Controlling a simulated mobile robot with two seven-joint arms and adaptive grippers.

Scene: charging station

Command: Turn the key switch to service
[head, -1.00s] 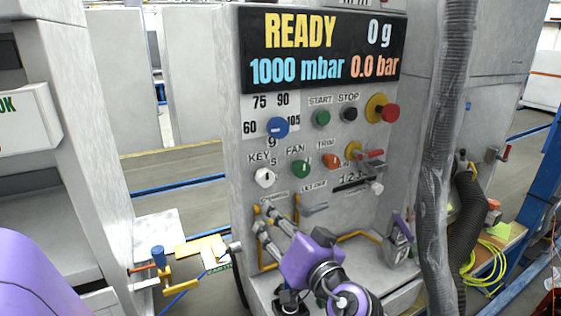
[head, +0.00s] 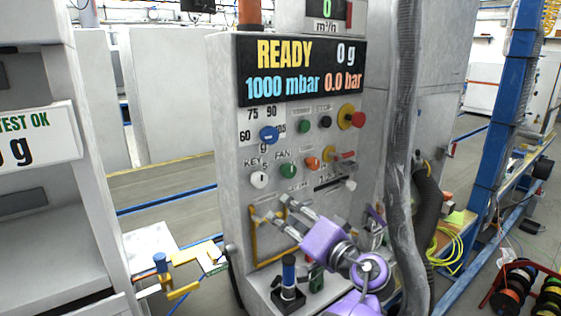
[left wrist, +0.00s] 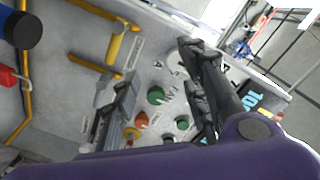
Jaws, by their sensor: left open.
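The key switch is a white round knob (head: 258,180) under the KEY label, on the left side of the grey panel (head: 228,130) in the head view. My left gripper (head: 272,208), with a purple body, is open and empty. Its fingertips are just below and to the right of the knob in the picture; a gap to the knob shows, and how far they stand from the panel is unclear. My right gripper is not in view.
A green FAN knob (head: 288,171) and an orange knob (head: 312,163) sit right of the key. A blue dial (head: 269,134) is above it. A yellow rail (head: 254,240) is below. A grey hose (head: 402,150) hangs at the right. The display (head: 303,70) reads READY.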

